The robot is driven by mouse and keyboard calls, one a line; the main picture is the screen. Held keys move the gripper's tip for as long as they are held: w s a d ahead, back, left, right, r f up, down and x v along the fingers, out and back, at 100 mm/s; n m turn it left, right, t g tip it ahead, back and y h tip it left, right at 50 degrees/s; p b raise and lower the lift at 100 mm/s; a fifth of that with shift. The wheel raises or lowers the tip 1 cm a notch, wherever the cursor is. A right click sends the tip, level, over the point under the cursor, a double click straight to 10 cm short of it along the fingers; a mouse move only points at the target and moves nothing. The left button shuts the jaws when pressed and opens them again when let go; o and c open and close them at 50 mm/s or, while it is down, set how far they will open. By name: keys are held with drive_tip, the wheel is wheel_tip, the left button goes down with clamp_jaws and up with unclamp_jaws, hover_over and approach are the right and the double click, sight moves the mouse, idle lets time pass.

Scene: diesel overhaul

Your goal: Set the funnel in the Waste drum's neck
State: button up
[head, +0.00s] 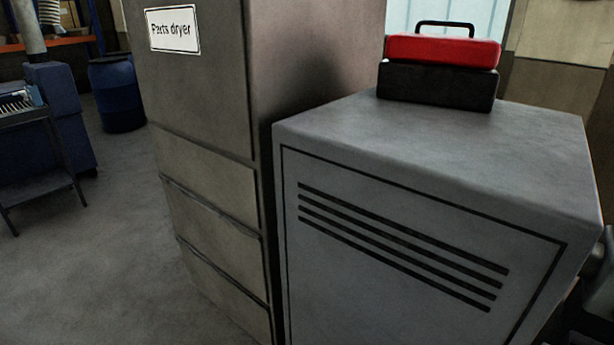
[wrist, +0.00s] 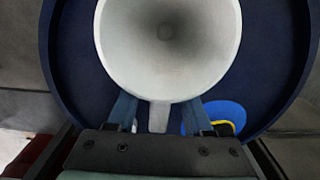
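In the wrist view, a pale grey funnel (wrist: 168,62) is seen from above, its wide mouth toward the camera and its dark hole near the centre. A short tab (wrist: 159,117) sticks out from its rim toward my gripper (wrist: 162,105). The two blue fingers stand on either side of the tab with gaps beside it. Their tips are hidden under the rim, so their grip does not show. Below the funnel is the round dark blue top of a drum (wrist: 268,62). Its neck and the funnel's spout are hidden, so I cannot tell whether the spout is in the neck.
A brighter blue disc with a yellow edge (wrist: 214,116) shows beside the right finger. In the head view, a cabinet labelled Parts dryer (head: 195,100) stands beside a grey cabinet (head: 400,225) bearing a red and black toolbox (head: 440,68).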

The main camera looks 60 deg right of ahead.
idle(0.3)
wheel_tip(320, 180, up, 13)
drive_tip(key=p, duration=0.2)
drive_tip(key=shift+p, duration=0.3)
idle(0.5)
